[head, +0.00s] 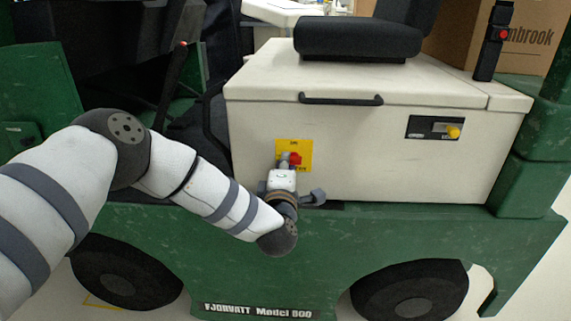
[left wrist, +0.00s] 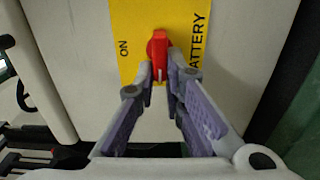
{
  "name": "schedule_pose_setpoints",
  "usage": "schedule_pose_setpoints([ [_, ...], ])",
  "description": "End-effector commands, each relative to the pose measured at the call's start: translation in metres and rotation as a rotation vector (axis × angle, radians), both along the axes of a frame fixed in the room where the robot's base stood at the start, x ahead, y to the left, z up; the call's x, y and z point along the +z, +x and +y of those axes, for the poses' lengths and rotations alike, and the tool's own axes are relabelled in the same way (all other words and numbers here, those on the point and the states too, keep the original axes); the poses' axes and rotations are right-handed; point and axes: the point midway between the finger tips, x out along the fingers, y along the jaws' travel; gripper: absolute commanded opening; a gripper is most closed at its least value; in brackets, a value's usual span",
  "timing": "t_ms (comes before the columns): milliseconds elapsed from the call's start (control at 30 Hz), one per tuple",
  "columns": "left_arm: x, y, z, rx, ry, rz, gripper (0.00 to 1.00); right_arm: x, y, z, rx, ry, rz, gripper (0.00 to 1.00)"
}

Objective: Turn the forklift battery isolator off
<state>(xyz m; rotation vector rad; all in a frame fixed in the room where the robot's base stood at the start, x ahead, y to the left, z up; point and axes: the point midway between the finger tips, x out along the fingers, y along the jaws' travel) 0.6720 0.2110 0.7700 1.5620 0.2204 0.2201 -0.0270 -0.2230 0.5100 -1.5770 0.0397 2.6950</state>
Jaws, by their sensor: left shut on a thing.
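The battery isolator is a red knob (head: 296,158) on a yellow plate (head: 306,146), set in the front of the forklift's cream battery box. In the left wrist view the red knob (left wrist: 159,45) stands out from the yellow plate (left wrist: 126,22). That plate reads "ON" at left and "BATTERY" at right, both sideways. My left gripper (head: 288,159) reaches the knob from in front and below. Its two fingertips (left wrist: 161,72) are closed on the near end of the knob, one on each side. Fingers hide part of the knob. My right gripper is out of view.
A black seat (head: 358,38) is on top. The green chassis (head: 400,235) lies below.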

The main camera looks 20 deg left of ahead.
Motion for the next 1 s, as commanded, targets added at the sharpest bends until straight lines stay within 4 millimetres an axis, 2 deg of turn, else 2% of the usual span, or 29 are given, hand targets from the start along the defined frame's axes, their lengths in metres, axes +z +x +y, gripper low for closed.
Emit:
schedule_pose_setpoints([
  [500,-0.001,0.0,-0.001,-0.001,-0.019,-0.005,0.0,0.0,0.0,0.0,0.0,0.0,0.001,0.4],
  [533,-0.001,0.0,-0.001,-0.001,-0.019,-0.005,0.12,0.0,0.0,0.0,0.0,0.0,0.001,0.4],
  [600,-0.001,0.0,-0.001,-0.001,-0.019,-0.004,0.28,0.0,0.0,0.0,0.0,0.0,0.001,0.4],
  [900,-0.001,-0.001,-0.001,-0.001,-0.018,-0.004,0.3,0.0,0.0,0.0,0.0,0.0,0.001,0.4],
  [1000,-0.001,-0.011,-0.004,-0.003,-0.018,-0.002,0.3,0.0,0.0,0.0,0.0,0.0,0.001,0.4],
])
